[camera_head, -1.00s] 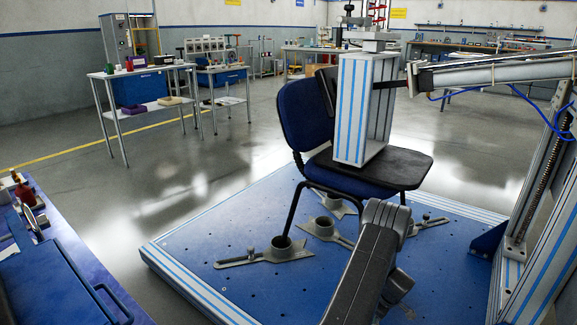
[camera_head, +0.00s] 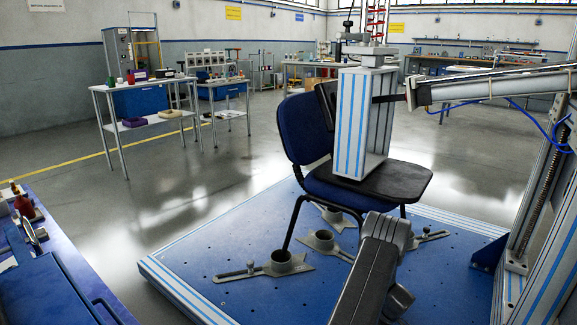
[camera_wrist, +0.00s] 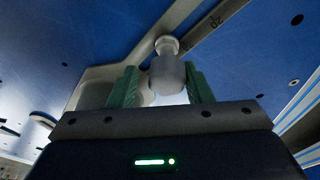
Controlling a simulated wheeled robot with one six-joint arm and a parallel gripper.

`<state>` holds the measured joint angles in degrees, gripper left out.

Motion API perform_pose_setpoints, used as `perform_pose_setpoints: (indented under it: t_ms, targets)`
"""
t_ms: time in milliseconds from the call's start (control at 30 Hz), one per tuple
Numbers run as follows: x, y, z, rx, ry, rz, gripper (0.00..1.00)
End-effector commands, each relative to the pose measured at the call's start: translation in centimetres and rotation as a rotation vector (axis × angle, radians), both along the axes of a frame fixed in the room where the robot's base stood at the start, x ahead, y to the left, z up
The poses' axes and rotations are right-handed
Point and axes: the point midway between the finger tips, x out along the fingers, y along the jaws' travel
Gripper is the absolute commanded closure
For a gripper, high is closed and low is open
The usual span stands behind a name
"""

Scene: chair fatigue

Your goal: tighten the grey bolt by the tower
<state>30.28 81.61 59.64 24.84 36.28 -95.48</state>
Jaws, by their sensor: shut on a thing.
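In the wrist view a grey bolt (camera_wrist: 168,74) with a rounded head stands between the two green fingers of my gripper (camera_wrist: 163,88). The fingers are shut on it, one on each side. Behind it a grey clamp arm (camera_wrist: 150,50) lies on the blue plate. In the head view my own dark arm hides the gripper and this bolt. The tower (camera_head: 545,190) is the upright metal column on the right. Two other clamp bolts show, one on the left clamp (camera_head: 250,266) and one near the far right clamp (camera_head: 426,231).
A blue chair (camera_head: 304,128) stands on the blue perforated platform (camera_head: 215,268), with a striped block (camera_head: 362,125) on its seat. A beam (camera_head: 490,85) reaches in from the right. Open floor is behind.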

Motion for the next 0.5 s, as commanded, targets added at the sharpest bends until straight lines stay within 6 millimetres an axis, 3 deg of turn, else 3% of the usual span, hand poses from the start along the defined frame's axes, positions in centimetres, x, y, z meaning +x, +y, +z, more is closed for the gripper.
perform_pose_setpoints:
  t_ms: [33, 200, 500]
  targets:
    - [0.89, -0.74, 0.46, -0.023, -0.022, -0.053, 0.78]
    - [0.87, -0.90, 0.44, -0.025, -0.018, -0.184, 0.79]
    - [0.81, -1.07, 0.46, -0.027, -0.019, -0.208, 0.78]
